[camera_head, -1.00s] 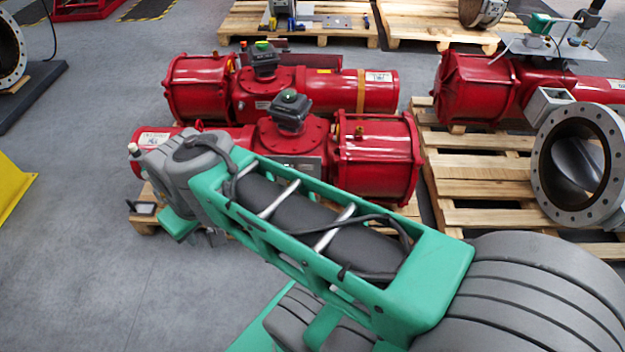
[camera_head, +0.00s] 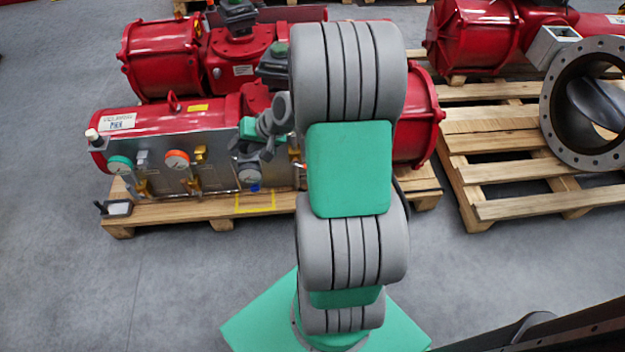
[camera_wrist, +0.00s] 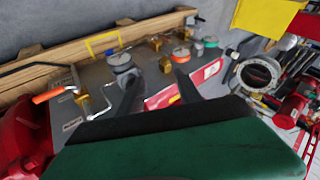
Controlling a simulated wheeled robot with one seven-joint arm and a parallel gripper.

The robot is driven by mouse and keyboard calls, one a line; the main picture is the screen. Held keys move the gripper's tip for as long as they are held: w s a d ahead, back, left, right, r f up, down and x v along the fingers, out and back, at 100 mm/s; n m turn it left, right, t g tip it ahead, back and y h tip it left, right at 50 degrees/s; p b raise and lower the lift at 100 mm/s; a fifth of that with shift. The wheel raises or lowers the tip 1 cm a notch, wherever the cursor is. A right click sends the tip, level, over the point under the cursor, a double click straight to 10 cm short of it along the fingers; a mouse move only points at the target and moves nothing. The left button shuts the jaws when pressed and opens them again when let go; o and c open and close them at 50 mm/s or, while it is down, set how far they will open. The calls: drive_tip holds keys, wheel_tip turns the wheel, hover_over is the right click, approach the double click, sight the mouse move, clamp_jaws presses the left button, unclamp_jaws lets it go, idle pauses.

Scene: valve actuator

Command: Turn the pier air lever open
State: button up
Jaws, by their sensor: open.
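An orange-handled lever (camera_wrist: 55,94) shows at the left of the wrist view, on the grey panel (camera_wrist: 92,75) of a red actuator. In the head view a small orange bit (camera_head: 304,165) shows beside my arm; the rest there is hidden. I cannot read a label naming the lever. My gripper (camera_head: 252,147) is open and empty in front of the actuator (camera_head: 170,120), near a grey gauge (camera_head: 249,173). In the wrist view its dark fingers (camera_wrist: 155,84) are spread, with the panel behind them. The lever lies left of both fingers, apart from them.
The panel also bears a teal-rimmed gauge (camera_head: 120,164), an orange-rimmed gauge (camera_head: 177,159) and brass valves (camera_head: 201,154). The actuator rests on a wooden pallet (camera_head: 180,212). Another red actuator (camera_head: 160,60) stands behind it. A flanged valve (camera_head: 590,105) is at right. Floor in front is clear.

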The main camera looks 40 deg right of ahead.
drive_tip(key=d+f+m+t+h+b, duration=0.15)
drive_tip(key=d+f+m+b, duration=0.35)
drive_tip(key=f, duration=0.5)
drive_tip(key=d+f+m+t+b, duration=0.2)
drive_tip(key=d+f+t+b, duration=0.1)
drive_tip(key=d+f, duration=0.6)
drive_tip(key=s+d+f+m+t+h+b, duration=0.3)
drive_tip(key=s+d+f+m+h+b, duration=0.25)
drive_tip(key=d+f+m, duration=0.35)
drive_tip(key=d+b+x, duration=0.1)
drive_tip(key=x, duration=0.7)
drive_tip(key=shift+s+f+n+b, duration=0.15)
drive_tip(key=shift+f+n+b, duration=0.15)
drive_tip(key=shift+b, duration=0.1)
drive_tip(key=shift+d, duration=0.1)
clamp_jaws()
